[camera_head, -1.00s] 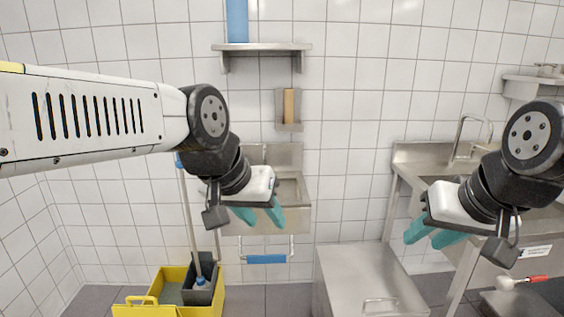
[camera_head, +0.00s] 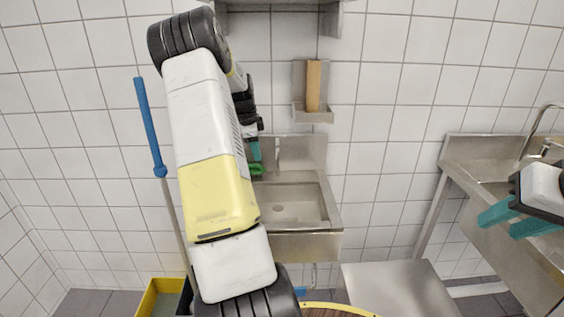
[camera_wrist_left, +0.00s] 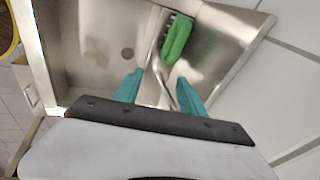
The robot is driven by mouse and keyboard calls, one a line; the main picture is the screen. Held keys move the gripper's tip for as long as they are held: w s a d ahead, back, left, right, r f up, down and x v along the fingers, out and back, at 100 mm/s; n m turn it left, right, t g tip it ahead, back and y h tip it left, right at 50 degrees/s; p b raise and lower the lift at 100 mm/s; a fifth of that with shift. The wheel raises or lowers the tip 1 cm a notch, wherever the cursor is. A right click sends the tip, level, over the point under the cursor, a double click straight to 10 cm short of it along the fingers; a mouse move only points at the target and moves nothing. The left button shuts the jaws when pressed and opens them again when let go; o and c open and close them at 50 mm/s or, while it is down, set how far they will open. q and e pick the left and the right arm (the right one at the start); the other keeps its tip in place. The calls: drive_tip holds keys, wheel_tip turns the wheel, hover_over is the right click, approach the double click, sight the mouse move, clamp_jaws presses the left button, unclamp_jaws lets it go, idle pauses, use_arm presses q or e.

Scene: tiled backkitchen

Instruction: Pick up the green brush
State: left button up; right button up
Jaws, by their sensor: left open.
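The green brush (camera_wrist_left: 176,38) lies at the edge of the small steel sink (camera_wrist_left: 85,15), beside the faucet, in the left wrist view. In the head view only a bit of the brush (camera_head: 257,170) shows, left of the faucet, with the rest behind my left arm. My left gripper (camera_wrist_left: 160,80) is open and empty, its teal fingers pointing toward the brush with a gap between. In the head view its fingers (camera_head: 254,151) are partly hidden by my arm. My right gripper (camera_head: 496,226) is open and empty at the right, in front of the large steel counter.
A wall holder (camera_head: 313,112) with a wooden-coloured block hangs above the sink, below a steel shelf. A blue-handled pole (camera_head: 149,125) stands in a yellow bucket (camera_head: 157,298) at the left. A steel surface (camera_head: 400,287) is at the lower right.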

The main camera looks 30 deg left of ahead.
use_arm(q)
approach(254, 169)
drive_tip(key=f, duration=0.1)
drive_tip(key=shift+m, duration=0.4)
drive_tip(key=x, duration=0.7)
drive_tip(key=shift+a+f, duration=0.2)
drive_tip(key=shift+a, duration=0.1)
clamp_jaws()
